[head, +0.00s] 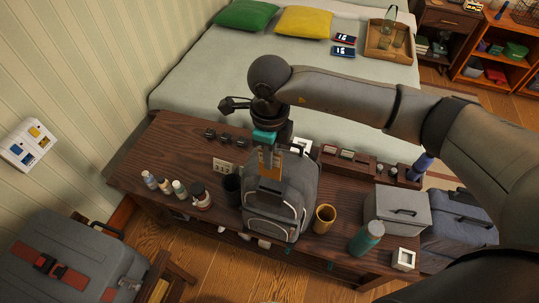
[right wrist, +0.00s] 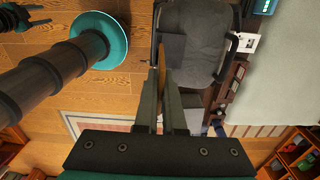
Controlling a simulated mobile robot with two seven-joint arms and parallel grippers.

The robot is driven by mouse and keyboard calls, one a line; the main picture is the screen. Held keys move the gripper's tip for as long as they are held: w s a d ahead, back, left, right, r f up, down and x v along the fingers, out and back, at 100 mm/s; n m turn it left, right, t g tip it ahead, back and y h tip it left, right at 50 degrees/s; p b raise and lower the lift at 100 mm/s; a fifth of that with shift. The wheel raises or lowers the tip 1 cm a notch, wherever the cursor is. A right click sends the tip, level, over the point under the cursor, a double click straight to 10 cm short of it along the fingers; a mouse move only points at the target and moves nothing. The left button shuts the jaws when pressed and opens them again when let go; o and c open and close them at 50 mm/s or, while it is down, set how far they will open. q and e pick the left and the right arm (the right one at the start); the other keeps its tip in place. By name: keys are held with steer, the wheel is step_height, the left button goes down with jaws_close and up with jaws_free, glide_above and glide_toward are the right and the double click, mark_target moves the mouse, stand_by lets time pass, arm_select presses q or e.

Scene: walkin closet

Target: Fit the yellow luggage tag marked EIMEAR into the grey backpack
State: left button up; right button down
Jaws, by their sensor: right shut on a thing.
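The grey backpack (head: 292,190) stands upright on the dark wooden bench; in the right wrist view its dark grey body (right wrist: 202,52) is at the top centre. My right gripper (head: 269,160) reaches down over the backpack's top left part. It is shut on a flat yellow-orange tag (head: 270,170), which hangs in front of or against the backpack. In the right wrist view, my right gripper (right wrist: 170,78) holds the tag, which shows edge-on as a thin strip (right wrist: 176,48). No lettering on it is readable. Whether it touches the backpack cannot be told. My left gripper is not clearly seen.
The bench (head: 150,145) also bears small bottles (head: 180,189), a dark cup (head: 232,190), a tan mug (head: 325,218), a teal canister (head: 366,238) and a grey box (head: 397,208). A bed (head: 215,65) lies behind. A grey suitcase (head: 65,255) is at lower left.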

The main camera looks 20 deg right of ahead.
mark_target(270, 185)
steer(key=shift+s+f+b, duration=0.2)
steer(key=shift+f+b, duration=1.3)
steer(key=shift+f, duration=0.8)
steer(key=shift+b, duration=0.4)
steer(key=shift+f+b, duration=3.1)
steer(key=shift+f, duration=0.25)
stand_by(1.9)
